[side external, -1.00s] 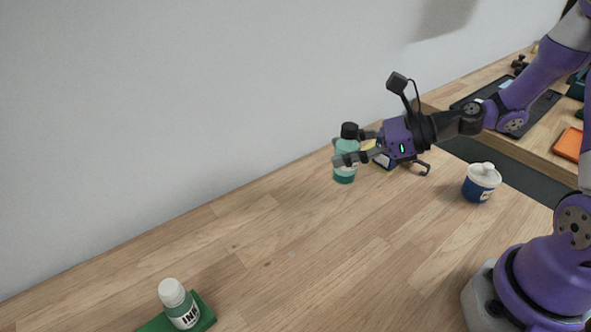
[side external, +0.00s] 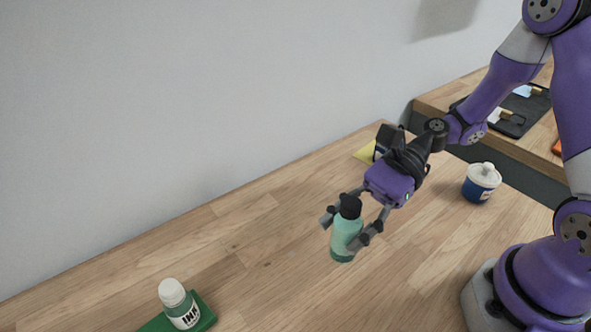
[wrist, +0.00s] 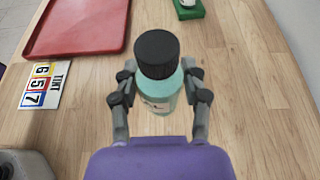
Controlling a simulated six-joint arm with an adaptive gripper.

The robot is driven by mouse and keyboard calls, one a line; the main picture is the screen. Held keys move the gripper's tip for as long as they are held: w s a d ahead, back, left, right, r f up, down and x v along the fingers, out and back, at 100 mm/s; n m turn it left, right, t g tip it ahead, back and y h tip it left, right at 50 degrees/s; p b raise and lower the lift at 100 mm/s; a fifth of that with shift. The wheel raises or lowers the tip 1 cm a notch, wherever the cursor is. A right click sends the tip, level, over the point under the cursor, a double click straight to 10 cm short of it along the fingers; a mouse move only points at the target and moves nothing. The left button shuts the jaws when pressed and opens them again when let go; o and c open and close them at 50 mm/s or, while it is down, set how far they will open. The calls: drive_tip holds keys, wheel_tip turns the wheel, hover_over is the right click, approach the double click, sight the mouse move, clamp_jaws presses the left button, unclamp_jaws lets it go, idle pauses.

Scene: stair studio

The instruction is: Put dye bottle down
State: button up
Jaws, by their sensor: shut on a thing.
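The dye bottle (side external: 346,236) is teal with a black cap. My gripper (side external: 346,232) is shut on its sides and holds it upright over the wooden table (side external: 250,270). In the wrist view the bottle (wrist: 160,95) stands between the two fingers of my gripper (wrist: 160,98), with part of a pale label showing. I cannot tell for sure whether its base touches the table.
An ink bottle with a white cap (side external: 178,305) stands on a green base (side external: 207,308) at the front left. A blue jar (side external: 481,184) stands at the right. The wrist view shows a red tray (wrist: 85,50) and a numbered card (wrist: 45,85). Bare wood surrounds the dye bottle.

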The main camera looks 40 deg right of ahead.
sight(345, 242)
drive_tip(key=shift+f, duration=1.75)
drive_tip(key=shift+f, duration=0.1)
drive_tip(key=o, duration=1.3)
